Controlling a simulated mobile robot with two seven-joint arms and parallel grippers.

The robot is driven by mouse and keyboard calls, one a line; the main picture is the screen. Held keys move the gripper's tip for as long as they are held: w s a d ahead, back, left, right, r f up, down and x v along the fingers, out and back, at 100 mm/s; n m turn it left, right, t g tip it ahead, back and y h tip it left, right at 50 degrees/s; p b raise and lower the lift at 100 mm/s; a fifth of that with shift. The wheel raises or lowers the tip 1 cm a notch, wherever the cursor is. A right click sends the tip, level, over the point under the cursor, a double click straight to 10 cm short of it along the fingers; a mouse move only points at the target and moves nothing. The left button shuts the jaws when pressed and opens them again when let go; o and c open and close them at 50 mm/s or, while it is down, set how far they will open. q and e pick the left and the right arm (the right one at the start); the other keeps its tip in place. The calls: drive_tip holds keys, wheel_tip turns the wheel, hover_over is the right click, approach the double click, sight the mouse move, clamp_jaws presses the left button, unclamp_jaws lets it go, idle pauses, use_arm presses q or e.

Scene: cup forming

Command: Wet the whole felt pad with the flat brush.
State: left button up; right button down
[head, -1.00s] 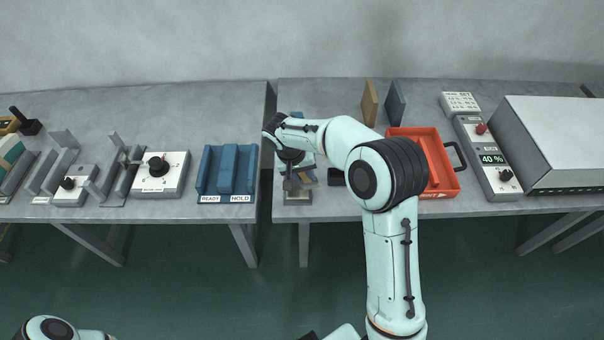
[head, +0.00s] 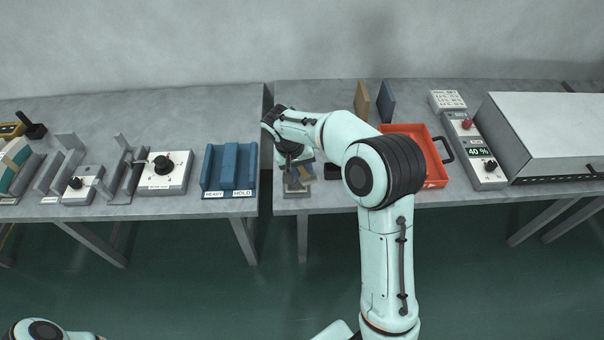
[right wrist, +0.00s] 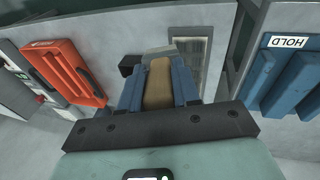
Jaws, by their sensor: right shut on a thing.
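My right gripper (right wrist: 158,88) is shut on the flat brush (right wrist: 158,82), whose tan handle shows between its two blue-grey fingers in the right wrist view. The grey brush end lies at the edge of a grey framed pad (right wrist: 190,58), which I take as the felt pad; bristle contact cannot be made out. In the head view my right gripper (head: 297,168) is over the pad (head: 296,190) near the table's front edge, and my wrist hides much of it. How wet the pad is cannot be told. My left gripper is out of view.
A small black block (head: 332,172) sits just right of the pad. Further right are an orange tray (head: 438,165) and a control box reading 40 % (head: 478,155). A blue READY/HOLD rack (head: 230,170) stands left, across a gap between tables. Two upright boards (head: 362,102) stand behind.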

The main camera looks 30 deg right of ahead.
wheel_tip(320, 180, up, 2)
drive_tip(key=shift+r+p, duration=0.45)
drive_tip(key=shift+r, duration=0.15)
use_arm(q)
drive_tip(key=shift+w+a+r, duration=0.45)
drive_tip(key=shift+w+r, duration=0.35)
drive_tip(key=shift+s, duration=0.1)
use_arm(e)
drive_tip(key=shift+s, duration=0.1)
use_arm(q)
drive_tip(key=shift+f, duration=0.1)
